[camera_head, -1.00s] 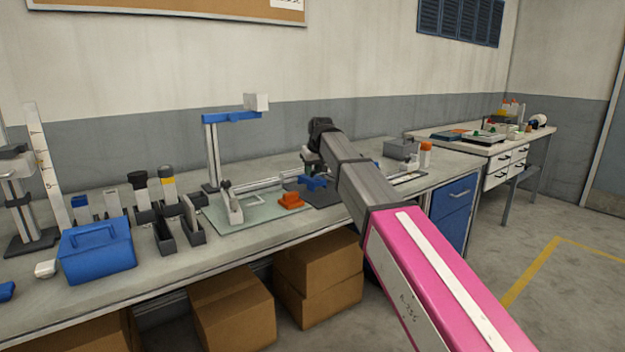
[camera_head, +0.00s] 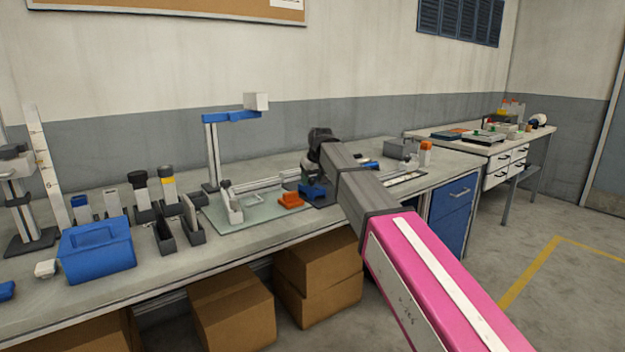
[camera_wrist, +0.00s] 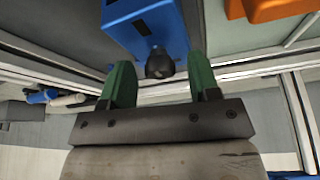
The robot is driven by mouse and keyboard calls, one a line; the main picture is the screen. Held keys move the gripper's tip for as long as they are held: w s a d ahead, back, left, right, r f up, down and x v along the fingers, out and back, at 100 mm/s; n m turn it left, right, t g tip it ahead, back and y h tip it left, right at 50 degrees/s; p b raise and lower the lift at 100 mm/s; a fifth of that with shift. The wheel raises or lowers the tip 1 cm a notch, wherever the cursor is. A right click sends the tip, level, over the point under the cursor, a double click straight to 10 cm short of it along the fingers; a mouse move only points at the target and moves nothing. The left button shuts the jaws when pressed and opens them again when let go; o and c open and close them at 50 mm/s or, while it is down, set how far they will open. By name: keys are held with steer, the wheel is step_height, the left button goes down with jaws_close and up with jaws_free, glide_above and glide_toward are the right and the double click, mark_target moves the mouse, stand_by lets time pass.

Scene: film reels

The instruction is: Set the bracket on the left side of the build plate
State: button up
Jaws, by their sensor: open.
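The blue piece (camera_head: 313,191), which I take to be the bracket, is at the dark build plate (camera_head: 323,204), towards its left side. My arm hides much of the plate. In the wrist view, the blue bracket (camera_wrist: 148,22) has a black round knob facing me. My gripper (camera_wrist: 160,78) has its green fingers spread, one on each side of the knob, with gaps to both. I cannot tell whether the bracket touches the plate all along its underside. An orange stepped piece (camera_head: 291,200) lies just left of the bracket and shows at the wrist view's upper right (camera_wrist: 268,8).
A pale green mat (camera_head: 262,211) lies left of the plate, with a grey upright device (camera_head: 233,210) on it. A stand with a blue arm (camera_head: 230,117) rises behind. A blue box (camera_head: 96,252) and dark holders fill the bench's left.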

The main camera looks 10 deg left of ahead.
steer(key=v, duration=1.2)
